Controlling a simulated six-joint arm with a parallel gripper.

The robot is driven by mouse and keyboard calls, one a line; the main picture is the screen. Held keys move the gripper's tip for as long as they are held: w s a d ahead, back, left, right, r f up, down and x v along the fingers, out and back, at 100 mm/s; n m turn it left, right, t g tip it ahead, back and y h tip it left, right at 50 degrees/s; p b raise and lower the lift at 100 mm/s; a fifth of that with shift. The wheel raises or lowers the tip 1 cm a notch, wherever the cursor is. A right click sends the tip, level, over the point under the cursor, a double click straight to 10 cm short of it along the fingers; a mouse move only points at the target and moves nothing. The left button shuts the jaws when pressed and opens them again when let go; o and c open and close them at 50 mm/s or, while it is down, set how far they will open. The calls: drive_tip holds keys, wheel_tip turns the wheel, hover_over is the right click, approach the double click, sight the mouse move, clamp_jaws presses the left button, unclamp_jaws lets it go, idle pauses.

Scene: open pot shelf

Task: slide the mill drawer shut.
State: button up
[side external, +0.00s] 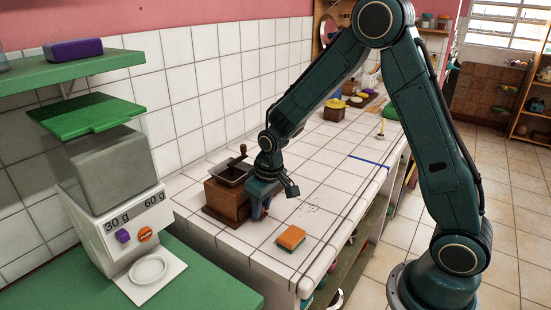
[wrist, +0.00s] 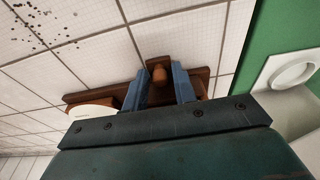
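The mill (side external: 226,203) is a brown wooden box with a dark metal hopper and a crank, standing upright on the white tiled counter. My gripper (side external: 262,208) points down at its right side in the side view and hides part of it. In the wrist view, my two blue fingers (wrist: 160,88) are apart, one on each side of a small brown knob (wrist: 159,73), with narrow gaps showing. The knob appears to belong to the drawer, whose body is mostly hidden. I cannot tell how far out the drawer is.
An orange and green sponge (side external: 291,238) lies on the counter (side external: 325,180) in front of the mill. Dark grains (wrist: 38,25) are scattered nearby. The counter's front edge is close.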

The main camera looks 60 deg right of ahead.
drive_tip(key=shift+s+d+f+g, duration=0.1)
drive_tip(key=shift+s+f+g, duration=0.2)
drive_tip(key=shift+s+f, duration=0.4)
drive_tip(key=shift+w+r, duration=0.2)
drive_tip(key=shift+r, duration=2.35)
drive_tip(key=shift+r, duration=0.15)
drive_tip(key=shift+s+r, duration=0.15)
drive_tip(key=shift+r, duration=0.1)
drive_tip(key=s+a+r+t, duration=0.1)
drive_tip(key=s+r+t, duration=0.1)
drive_tip(key=s+r, duration=0.85)
drive_tip(key=s+r+t, duration=0.2)
drive_tip(key=s+r, duration=0.4)
drive_tip(key=s, duration=0.6)
drive_tip(key=shift+s+a, duration=0.35)
drive_tip(key=shift+s, duration=0.05)
drive_tip(key=shift+r, duration=0.1)
drive_tip(key=shift+c, duration=0.2)
